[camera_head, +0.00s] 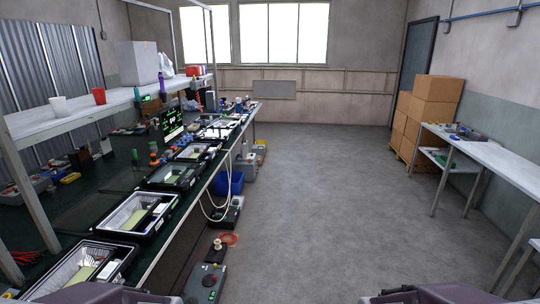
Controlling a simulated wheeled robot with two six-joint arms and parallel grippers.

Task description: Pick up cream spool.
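A small cream piece that looks like the cream spool (218,243) stands low beside the bench, on or just above a dark object near the floor at the bottom centre-left. It is too small to make out its shape surely. Purple-grey parts of my own arms show at the bottom edge, left and right. Neither gripper's fingers are in view, and nothing is seen held.
A long green-topped bench (88,212) with several black trays runs along the left, under a white shelf (75,108). A grey device (205,284) and a blue bin (230,183) sit beside it. Cartons (434,89) and a side table (500,165) stand right. The middle floor is clear.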

